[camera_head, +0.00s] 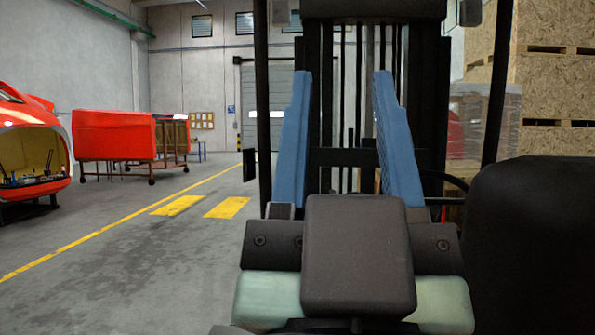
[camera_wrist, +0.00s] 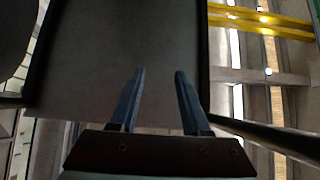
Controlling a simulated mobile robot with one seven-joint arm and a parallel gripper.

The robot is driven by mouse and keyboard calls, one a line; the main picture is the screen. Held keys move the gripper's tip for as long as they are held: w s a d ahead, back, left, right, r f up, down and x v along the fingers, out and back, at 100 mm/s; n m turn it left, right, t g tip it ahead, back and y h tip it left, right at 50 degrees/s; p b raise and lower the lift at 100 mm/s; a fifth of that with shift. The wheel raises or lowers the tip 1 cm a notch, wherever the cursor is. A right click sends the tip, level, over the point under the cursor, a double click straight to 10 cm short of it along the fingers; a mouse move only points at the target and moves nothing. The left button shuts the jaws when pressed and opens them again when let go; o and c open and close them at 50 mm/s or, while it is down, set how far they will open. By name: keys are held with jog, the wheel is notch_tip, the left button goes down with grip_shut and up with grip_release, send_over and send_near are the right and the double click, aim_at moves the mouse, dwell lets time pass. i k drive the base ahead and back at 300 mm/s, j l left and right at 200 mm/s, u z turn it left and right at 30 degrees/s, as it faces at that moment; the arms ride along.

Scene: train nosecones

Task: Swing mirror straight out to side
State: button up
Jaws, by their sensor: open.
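My gripper (camera_head: 342,75) is raised in the middle of the head view, its two blue fingers apart with nothing between them. It also shows in the wrist view (camera_wrist: 159,72), open, with a broad dark grey panel (camera_wrist: 95,65) with a black edge behind the fingers. I cannot tell whether that panel is the mirror or whether the fingers touch it. In the head view a small dark plate (camera_head: 249,165) sits beside the left black post, left of my gripper. It may be the mirror seen nearly edge-on; its face is not visible.
A black mast (camera_head: 430,110) with upright rails stands behind my gripper. A dark rounded body (camera_head: 530,240) fills the lower right, below stacked wooden crates (camera_head: 555,70). Red train nosecones (camera_head: 112,135) stand at the left. The grey floor (camera_head: 140,250) on the left is open.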

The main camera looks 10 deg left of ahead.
aim_at(249, 162)
jog(key=k+j, duration=0.4)
jog(key=j, duration=0.15)
jog(key=k+j, duration=0.4)
jog(key=j, duration=0.15)
jog(key=i+j, duration=0.1)
jog(key=j, duration=2.2)
jog(key=i+j, duration=1.25)
jog(key=i, duration=0.25)
jog(key=i+l, duration=0.2)
jog(key=i, duration=0.3)
jog(key=i+l, duration=0.25)
jog(key=i, duration=0.25)
jog(key=i+l, duration=0.2)
jog(key=i, duration=0.3)
jog(key=i+l, duration=0.15)
jog(key=l, duration=0.25)
jog(key=i+l, duration=0.1)
jog(key=l, duration=0.25)
jog(key=i+l, duration=0.15)
jog(key=l, duration=0.25)
jog(key=i+l, duration=0.15)
jog(key=l, duration=0.25)
jog(key=z, duration=0.05)
